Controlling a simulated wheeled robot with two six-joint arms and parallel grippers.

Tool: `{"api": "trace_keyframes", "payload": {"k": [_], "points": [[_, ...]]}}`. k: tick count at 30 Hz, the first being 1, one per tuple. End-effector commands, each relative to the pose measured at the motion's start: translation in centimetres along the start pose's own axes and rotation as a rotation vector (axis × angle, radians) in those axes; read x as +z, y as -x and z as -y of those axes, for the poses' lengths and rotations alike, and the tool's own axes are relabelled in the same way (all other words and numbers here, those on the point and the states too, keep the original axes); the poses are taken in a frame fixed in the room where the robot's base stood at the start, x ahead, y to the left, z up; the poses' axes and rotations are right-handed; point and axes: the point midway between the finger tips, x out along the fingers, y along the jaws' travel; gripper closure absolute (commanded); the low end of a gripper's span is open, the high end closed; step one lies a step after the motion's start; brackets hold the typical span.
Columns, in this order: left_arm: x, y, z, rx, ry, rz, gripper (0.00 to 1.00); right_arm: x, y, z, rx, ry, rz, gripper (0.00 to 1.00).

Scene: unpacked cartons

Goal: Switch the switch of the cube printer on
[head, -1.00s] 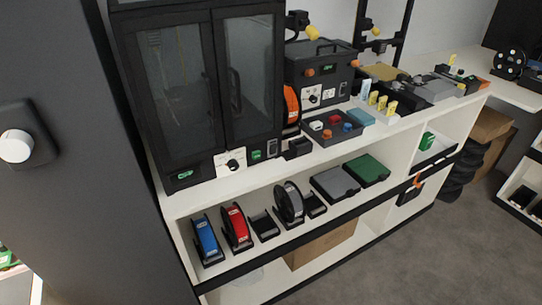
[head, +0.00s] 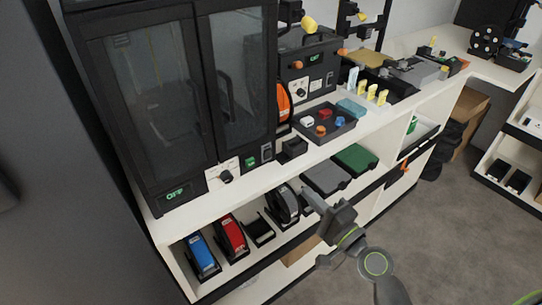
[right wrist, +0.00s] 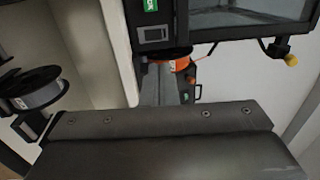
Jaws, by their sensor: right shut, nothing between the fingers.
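A large black cabinet with two glass doors (head: 165,100) stands on the white shelf top at the left. Its front strip carries a lit green display (head: 175,194), a black knob on a white plate (head: 226,176), a green label (head: 251,162) and a small dark rectangular part (head: 266,152). A smaller black box-shaped machine (head: 318,62) stands behind it, with orange knobs and a dial plate (head: 299,88). Which of them is the cube printer I cannot tell. My right gripper (head: 312,196) is shut and empty, in front of the lower shelf. It shows in the right wrist view (right wrist: 160,125). My left gripper is not in view.
Blue (head: 201,256), red (head: 231,236) and grey (head: 283,204) spools stand on the lower shelf, beside grey and green flat boxes (head: 355,158). An orange spool (head: 284,103) and a dark tray (head: 324,124) are on top.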

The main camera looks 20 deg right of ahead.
Motion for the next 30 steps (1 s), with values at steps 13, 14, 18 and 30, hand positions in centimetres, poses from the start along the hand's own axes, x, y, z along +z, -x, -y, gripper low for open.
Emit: {"api": "trace_keyframes", "payload": {"k": [13, 14, 18, 30], "points": [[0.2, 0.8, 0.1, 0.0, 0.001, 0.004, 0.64, 0.0, -1.6, 0.2, -0.001, -0.001, -0.002, 1.0], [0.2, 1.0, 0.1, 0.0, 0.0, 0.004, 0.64, 0.0, -2.1, 0.3, -0.001, -0.001, -0.002, 1.0], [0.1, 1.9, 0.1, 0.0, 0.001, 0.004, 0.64, 0.0, -4.8, 0.4, -0.001, 0.0, -0.001, 1.0], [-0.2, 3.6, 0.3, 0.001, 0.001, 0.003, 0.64, 0.0, -12.3, 0.1, 0.001, 0.0, -0.001, 1.0]]}}
